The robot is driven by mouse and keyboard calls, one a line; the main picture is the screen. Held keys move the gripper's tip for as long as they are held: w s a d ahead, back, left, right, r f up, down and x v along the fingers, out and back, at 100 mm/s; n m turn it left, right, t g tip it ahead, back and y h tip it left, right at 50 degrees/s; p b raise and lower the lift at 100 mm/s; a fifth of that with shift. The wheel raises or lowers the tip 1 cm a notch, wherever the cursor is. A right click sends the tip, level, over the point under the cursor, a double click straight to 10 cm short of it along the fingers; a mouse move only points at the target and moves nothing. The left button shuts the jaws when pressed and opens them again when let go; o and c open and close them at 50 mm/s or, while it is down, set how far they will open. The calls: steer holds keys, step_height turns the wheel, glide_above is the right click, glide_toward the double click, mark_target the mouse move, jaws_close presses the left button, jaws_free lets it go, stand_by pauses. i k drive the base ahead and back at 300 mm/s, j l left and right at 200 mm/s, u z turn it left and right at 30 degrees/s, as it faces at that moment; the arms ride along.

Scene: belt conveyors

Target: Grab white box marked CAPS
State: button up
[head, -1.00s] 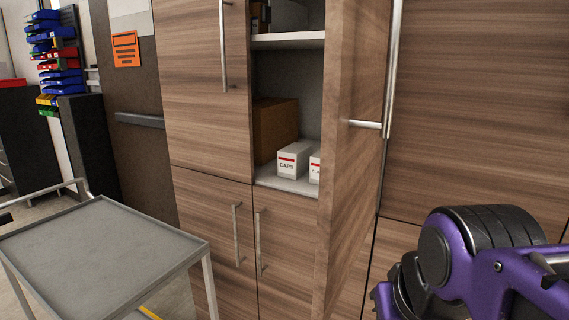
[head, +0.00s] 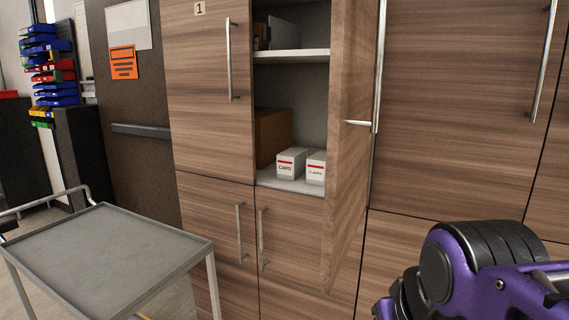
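The white box marked CAPS (head: 288,164) stands on the lower visible shelf (head: 292,185) of an open wooden cabinet, near the shelf's front edge. It has a red stripe above the word CAPS. A second white box (head: 315,168) with a red stripe and smaller lettering stands just to its right. A brown box (head: 272,135) is behind and to the left. Part of my purple and black arm shows at the lower right, well away from the cabinet opening. My gripper's fingers are not in the picture.
The open cabinet door (head: 352,130) stands out to the right of the shelf opening. A grey cart (head: 105,250) is at the lower left, in front of the cabinets. Dark boxes (head: 283,35) sit on the upper shelf. A closed door marked 1 (head: 205,90) is left of the opening.

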mark_target(290, 162)
steer(key=i+j+z, duration=0.25)
steer(key=j, duration=0.25)
steer(key=j+z, duration=0.2)
steer(key=j, duration=0.35)
steer(key=j+z, duration=0.25)
steer(key=j, duration=0.3)
